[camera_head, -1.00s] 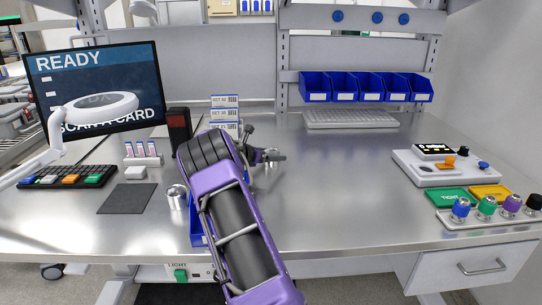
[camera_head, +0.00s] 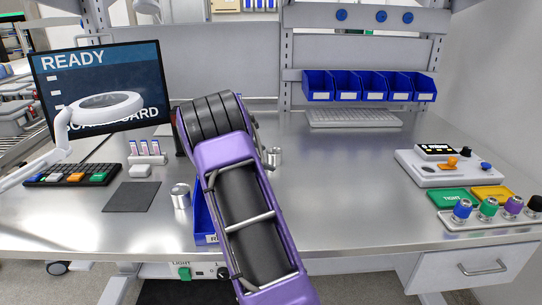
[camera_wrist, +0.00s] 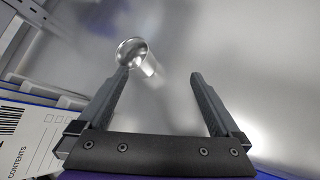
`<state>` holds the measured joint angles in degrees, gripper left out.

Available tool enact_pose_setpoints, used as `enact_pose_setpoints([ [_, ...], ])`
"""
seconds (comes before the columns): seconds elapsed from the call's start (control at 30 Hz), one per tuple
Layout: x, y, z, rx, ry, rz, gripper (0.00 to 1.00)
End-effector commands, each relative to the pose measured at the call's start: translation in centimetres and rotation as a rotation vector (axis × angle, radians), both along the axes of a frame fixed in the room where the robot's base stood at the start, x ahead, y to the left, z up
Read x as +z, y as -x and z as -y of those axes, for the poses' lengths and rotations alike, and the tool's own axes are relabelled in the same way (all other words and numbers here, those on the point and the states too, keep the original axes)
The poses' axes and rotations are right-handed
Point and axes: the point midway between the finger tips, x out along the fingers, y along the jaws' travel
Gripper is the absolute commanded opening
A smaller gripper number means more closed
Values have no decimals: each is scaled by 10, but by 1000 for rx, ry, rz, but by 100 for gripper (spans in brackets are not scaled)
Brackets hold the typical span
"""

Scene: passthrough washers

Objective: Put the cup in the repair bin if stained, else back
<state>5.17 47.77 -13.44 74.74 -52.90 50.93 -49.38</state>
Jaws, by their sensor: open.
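In the head view my arm hides most of the gripper. A blue bin (camera_head: 204,220) stands at the bench front, partly behind my arm; its label starts with R. Any stain on the cup cannot be made out.
Another metal cylinder (camera_head: 181,196) stands left of the blue bin, beside a dark mat (camera_head: 131,197). A printed CONTENTS card (camera_wrist: 35,140) is close at the left in the wrist view. The bench's middle right is clear, up to a control box (camera_head: 445,170).

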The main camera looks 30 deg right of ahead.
Motion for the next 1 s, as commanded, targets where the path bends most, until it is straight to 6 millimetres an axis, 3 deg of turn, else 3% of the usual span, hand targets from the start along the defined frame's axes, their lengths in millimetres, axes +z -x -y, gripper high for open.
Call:
enact_pose_setpoints([
  [0.03, 8, 6, 14, -113, -88, 106, 100],
  [0.17, 21, 15, 29, -430, -339, 395, 100],
  [0.3, 54, 18, 42, -772, -601, 678, 100],
  [0.5, 108, 17, 54, -1116, -876, 932, 100],
  [0.6, 124, 17, 56, -1197, -947, 986, 100],
  [0.77, 119, 13, 57, -1235, -978, 1004, 100],
  [1.0, 72, -7, 64, -1232, -976, 1001, 100],
])
